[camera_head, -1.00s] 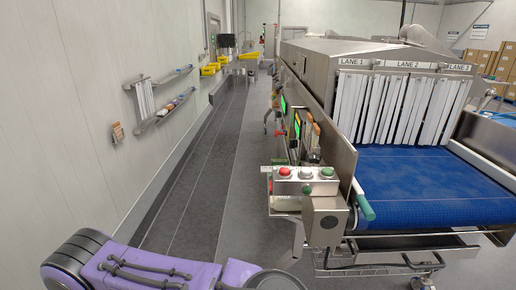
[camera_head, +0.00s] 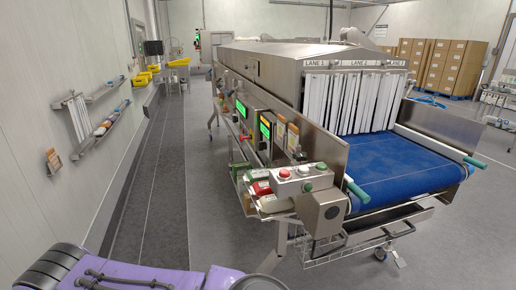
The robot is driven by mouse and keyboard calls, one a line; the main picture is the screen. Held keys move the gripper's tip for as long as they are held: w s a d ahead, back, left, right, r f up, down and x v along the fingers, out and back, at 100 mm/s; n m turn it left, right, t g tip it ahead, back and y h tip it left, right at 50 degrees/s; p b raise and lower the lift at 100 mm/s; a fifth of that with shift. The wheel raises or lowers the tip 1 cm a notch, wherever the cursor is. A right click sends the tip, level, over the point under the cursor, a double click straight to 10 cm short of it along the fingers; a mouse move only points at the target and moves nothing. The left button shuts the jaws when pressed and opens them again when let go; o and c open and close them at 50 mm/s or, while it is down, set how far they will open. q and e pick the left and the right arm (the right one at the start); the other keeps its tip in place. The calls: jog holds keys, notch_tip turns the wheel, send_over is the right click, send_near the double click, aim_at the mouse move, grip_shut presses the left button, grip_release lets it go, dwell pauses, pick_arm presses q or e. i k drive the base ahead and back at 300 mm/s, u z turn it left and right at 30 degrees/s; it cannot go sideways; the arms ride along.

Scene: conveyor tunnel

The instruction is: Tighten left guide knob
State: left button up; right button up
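A green-tipped handle (camera_head: 357,191), which looks like the left guide knob, sticks out at the near left corner of the blue conveyor belt (camera_head: 420,168). A matching green handle (camera_head: 474,162) shows at the belt's right side. I cannot tell how tight either one is. A purple arm link of mine crosses the bottom left, well short of the machine. Neither of my grippers is in view.
A control box (camera_head: 304,180) with red, white and green buttons stands left of the left handle. A wire shelf (camera_head: 350,246) hangs under the belt's front end. Open floor (camera_head: 455,245) lies right and in front. A wall rack (camera_head: 98,113) is at left.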

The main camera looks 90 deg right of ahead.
aim_at(300, 157)
jog(key=z, duration=2.65)
